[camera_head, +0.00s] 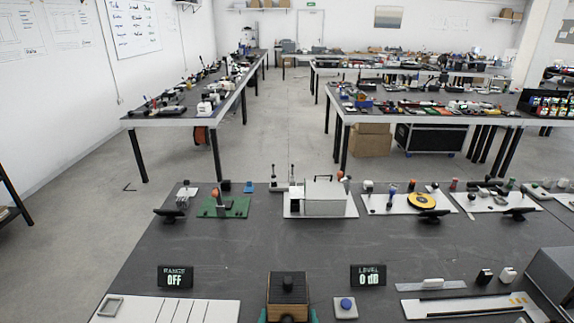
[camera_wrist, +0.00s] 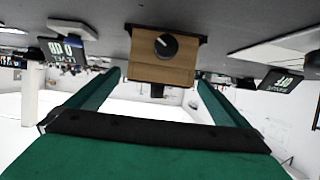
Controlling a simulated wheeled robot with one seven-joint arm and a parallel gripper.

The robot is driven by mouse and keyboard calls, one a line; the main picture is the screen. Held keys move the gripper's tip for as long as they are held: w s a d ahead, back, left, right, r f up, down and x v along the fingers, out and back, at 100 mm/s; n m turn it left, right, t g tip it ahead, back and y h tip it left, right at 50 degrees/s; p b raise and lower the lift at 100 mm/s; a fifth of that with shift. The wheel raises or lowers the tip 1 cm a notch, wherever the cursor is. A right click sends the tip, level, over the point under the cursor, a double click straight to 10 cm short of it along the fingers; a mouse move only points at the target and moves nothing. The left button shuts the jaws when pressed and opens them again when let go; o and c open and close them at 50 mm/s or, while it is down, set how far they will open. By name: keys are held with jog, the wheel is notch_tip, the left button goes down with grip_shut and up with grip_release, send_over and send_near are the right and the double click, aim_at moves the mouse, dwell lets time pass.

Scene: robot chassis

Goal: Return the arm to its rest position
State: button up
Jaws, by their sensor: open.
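My gripper (camera_wrist: 159,80) has green fingers and a dark crossbar. In the wrist view, which is upside down, the fingers are spread wide with nothing between them. A wooden box with a black knob (camera_wrist: 162,62) shows beyond the fingertips, in the gap between them. In the head view, the wooden box (camera_head: 288,298) is at the bottom centre of the dark table. Green fingertips of my gripper (camera_head: 288,317) just show on both sides of it, cut off by the frame edge. Whether they touch the box cannot be told. Most of my arm is hidden.
A display reading OFF (camera_head: 175,277) stands left of the box, and one reading 0 dB (camera_head: 368,275) stands right. A blue button (camera_head: 345,304) on a white plate is close on the right. Several devices line the table's far edge. The table's middle (camera_head: 250,240) is clear.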

jog(key=s+f, duration=0.1)
jog(key=s, duration=0.1)
jog(key=s+f, duration=0.2)
jog(key=s, duration=0.1)
jog(key=s+f, duration=0.1)
jog(key=s, duration=0.2)
jog(key=shift+f, duration=0.2)
jog(key=s+r+t, duration=0.1)
jog(key=s+r, duration=0.1)
jog(key=s, duration=1.2)
jog(key=s+r, duration=0.2)
jog(key=s, duration=1.3)
jog(key=shift+s+a+t, duration=0.25)
jog(key=shift+t, duration=0.15)
